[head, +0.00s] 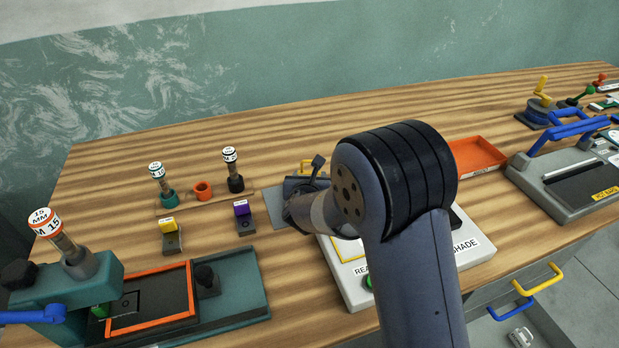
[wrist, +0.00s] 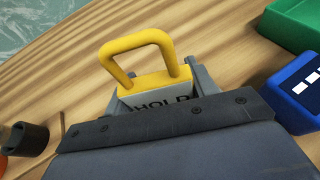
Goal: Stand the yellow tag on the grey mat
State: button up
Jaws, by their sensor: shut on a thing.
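The yellow tag (wrist: 150,65) has a yellow loop handle above a pale plate lettered HOLD. In the wrist view, my gripper (wrist: 162,95) is shut on the plate, with one grey finger at each side and the loop clear. The tag's lower part is hidden by the gripper body. In the head view the yellow loop (head: 306,164) shows just behind my gripper (head: 305,184). The grey mat (head: 275,208) lies flat on the bench, partly hidden by my gripper and arm. I cannot tell whether the tag touches the mat.
Left of the mat stand a purple-topped block (head: 242,211), a yellow-topped block (head: 168,226) and a wooden rack (head: 218,201) with stamps. A white board (head: 350,285) lies close at the right. An orange tray (head: 477,155) is farther right. The bench behind is clear.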

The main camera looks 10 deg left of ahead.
jog(key=shift+f, duration=0.15)
jog(key=o, duration=1)
jog(key=shift+r, duration=0.3)
jog(key=v, duration=1.2)
jog(key=shift+o, duration=0.3)
